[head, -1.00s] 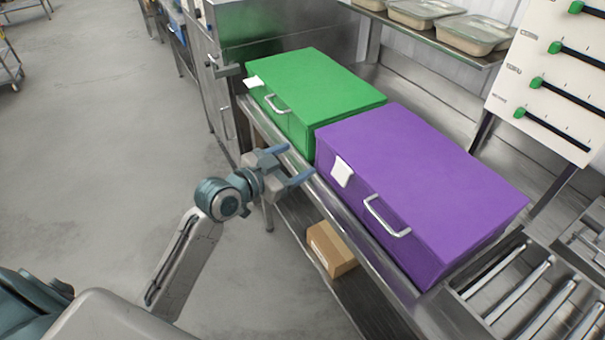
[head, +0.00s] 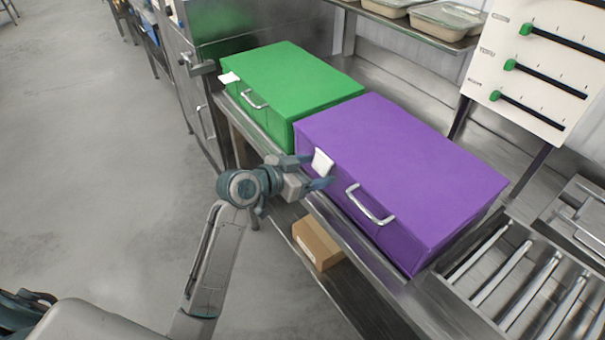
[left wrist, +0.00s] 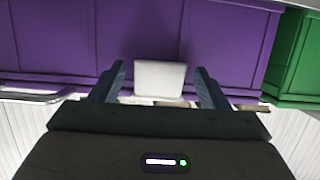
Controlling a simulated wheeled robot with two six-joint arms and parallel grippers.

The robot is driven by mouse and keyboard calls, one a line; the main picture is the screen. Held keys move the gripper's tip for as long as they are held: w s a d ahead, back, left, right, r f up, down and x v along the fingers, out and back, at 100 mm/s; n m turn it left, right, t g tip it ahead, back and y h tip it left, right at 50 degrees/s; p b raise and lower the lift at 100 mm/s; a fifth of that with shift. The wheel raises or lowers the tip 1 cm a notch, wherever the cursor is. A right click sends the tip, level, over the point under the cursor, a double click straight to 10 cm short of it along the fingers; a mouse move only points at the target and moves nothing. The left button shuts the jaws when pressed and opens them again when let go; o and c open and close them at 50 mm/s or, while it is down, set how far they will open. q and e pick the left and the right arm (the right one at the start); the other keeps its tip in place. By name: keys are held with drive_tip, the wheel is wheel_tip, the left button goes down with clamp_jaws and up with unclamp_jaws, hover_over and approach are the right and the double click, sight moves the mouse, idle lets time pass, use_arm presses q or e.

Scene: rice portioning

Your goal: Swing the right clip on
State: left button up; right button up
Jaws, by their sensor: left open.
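A purple box (head: 410,165) with a silver handle (head: 370,205) has a white clip (head: 322,161) near the left end of its front, at the lid edge. My left gripper (head: 311,171) is open, with its fingertips close to this clip. In the left wrist view the white clip (left wrist: 160,79) appears between the two open fingers (left wrist: 159,70), with a gap on each side. I cannot tell how far the fingertips are from it in depth. A green box (head: 300,85) to the left has a similar white clip (head: 229,78) sticking out at its lid. My right gripper is not in view.
Both boxes stand on a steel counter (head: 350,240). A cardboard box (head: 317,242) lies on the lower shelf. A metal roller rack (head: 500,280) is at right, and covered trays (head: 447,20) sit on the shelf behind. Floor at left is clear.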

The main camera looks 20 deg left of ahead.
use_arm(q)
drive_tip(key=shift+c, duration=0.4)
drive_tip(key=c, duration=0.5)
drive_tip(key=shift+o, duration=0.3)
drive_tip(key=shift+w, duration=0.1)
drive_tip(key=shift+w+d, duration=0.3)
drive_tip(key=shift+w, duration=0.05)
drive_tip(key=shift+w+d+r, duration=0.15)
drive_tip(key=shift+r, duration=0.05)
drive_tip(key=shift+c, duration=0.2)
drive_tip(key=o, duration=0.5)
drive_tip(key=shift+o, duration=0.3)
drive_tip(key=shift+a+f, duration=0.2)
